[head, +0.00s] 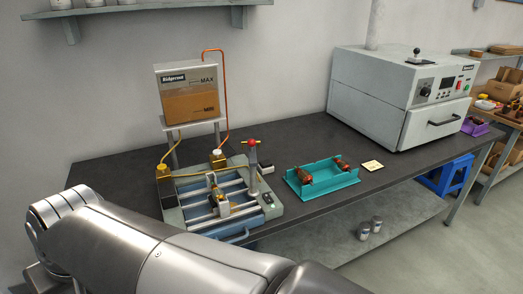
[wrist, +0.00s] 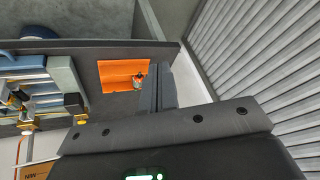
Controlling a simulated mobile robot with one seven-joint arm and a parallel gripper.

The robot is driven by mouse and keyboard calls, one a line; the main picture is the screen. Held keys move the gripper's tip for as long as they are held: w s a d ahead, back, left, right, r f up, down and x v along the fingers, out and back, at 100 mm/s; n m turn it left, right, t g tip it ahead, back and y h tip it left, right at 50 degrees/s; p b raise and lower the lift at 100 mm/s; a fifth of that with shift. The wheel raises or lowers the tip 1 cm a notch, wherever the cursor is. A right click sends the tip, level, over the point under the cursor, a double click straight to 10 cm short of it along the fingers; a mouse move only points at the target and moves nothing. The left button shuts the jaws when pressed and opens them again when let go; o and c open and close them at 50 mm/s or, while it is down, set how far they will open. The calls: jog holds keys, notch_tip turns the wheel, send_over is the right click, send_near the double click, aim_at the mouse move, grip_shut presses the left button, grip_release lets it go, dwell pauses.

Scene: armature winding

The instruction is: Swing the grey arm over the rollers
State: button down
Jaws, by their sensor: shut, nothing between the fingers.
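The grey arm (head: 253,174) stands upright at the right side of the winding machine, with a red and yellow knob (head: 253,142) on top. The pale rollers (head: 195,187) lie across the machine's frame, to the left of the grey arm. Part of the machine (wrist: 30,75) shows at the left edge of the wrist view; I cannot pick out the grey arm there. My gripper (wrist: 157,78) is shut and empty in the wrist view, beside an orange mat and apart from the machine. It is out of sight in the head view, where my arm links cross the front.
A teal tray (head: 325,183) with copper-wound parts sits right of the machine. A boxy white oven (head: 395,100) stands at the back right. A boxed tank (head: 187,90) rises behind the rollers.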

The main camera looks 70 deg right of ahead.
jog(key=w+d+r+m+t, duration=0.1)
jog(key=w+d+m, duration=0.5)
jog(key=d+m, duration=0.5)
jog(key=s+d+m+t+h, duration=0.15)
jog(key=d+m, duration=0.55)
jog(key=d, duration=1.4)
jog(key=s+d+f+m+h, duration=0.2)
jog(key=s+d+m, duration=0.35)
jog(key=d, duration=0.45)
jog(key=s+d+f+m+h, duration=0.15)
jog(key=s+d+m, duration=0.35)
jog(key=d, duration=0.5)
jog(key=s+d+f+n+t+h, duration=0.1)
jog(key=s+d+f+n+t, duration=0.2)
jog(key=s, duration=0.5)
jog(key=s+d+f+n+t, duration=0.3)
jog(key=s+d+n+t, duration=0.3)
jog(key=s+d, duration=0.2)
jog(key=shift+s+n+h, duration=0.35)
jog(key=shift+s+h, duration=0.05)
jog(key=shift+s, duration=0.3)
jog(key=shift+w+d, duration=0.1)
